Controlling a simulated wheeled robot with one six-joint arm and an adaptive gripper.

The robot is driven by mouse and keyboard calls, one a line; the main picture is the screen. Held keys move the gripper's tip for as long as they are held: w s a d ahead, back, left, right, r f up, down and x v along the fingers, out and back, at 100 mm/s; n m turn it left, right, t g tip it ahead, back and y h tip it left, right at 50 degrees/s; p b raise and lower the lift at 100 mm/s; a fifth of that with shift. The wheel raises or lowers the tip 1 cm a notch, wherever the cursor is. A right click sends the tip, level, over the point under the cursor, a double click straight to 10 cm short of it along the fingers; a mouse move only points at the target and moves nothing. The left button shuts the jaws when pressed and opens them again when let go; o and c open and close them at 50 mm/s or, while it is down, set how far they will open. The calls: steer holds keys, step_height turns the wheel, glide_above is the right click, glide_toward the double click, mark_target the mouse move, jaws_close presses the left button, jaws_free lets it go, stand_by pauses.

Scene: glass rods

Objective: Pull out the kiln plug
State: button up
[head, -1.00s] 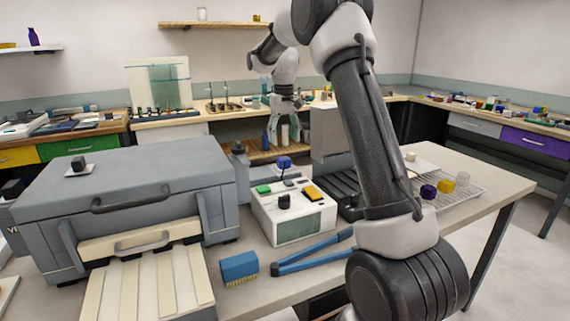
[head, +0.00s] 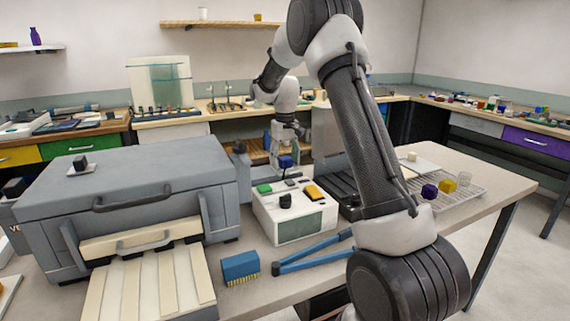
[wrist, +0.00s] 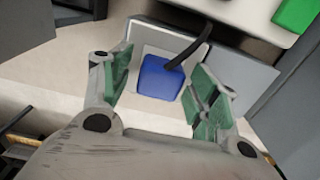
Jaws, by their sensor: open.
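The kiln plug is a blue block (head: 286,162) with a dark cord, just behind the white control box (head: 290,225). In the wrist view the blue plug (wrist: 161,78) sits against a pale square on a grey plate (wrist: 225,72), and the dark cord runs from its upper right. My gripper (head: 286,148) is at the plug from behind in the head view. In the wrist view my gripper (wrist: 160,72) is open, with one green-padded finger on each side of the plug and gaps between. Whether the plug is seated in a socket is hidden.
The grey kiln (head: 130,175) stands at the left of the bench. Blue tongs (head: 310,252) and a blue brush (head: 240,267) lie in front of the control box. A wire rack (head: 462,194) with coloured blocks is at the right.

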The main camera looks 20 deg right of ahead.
mark_target(285, 157)
stand_by(0.9)
steer(key=c, duration=1.3)
steer(key=shift+r, duration=2.95)
jaws_close()
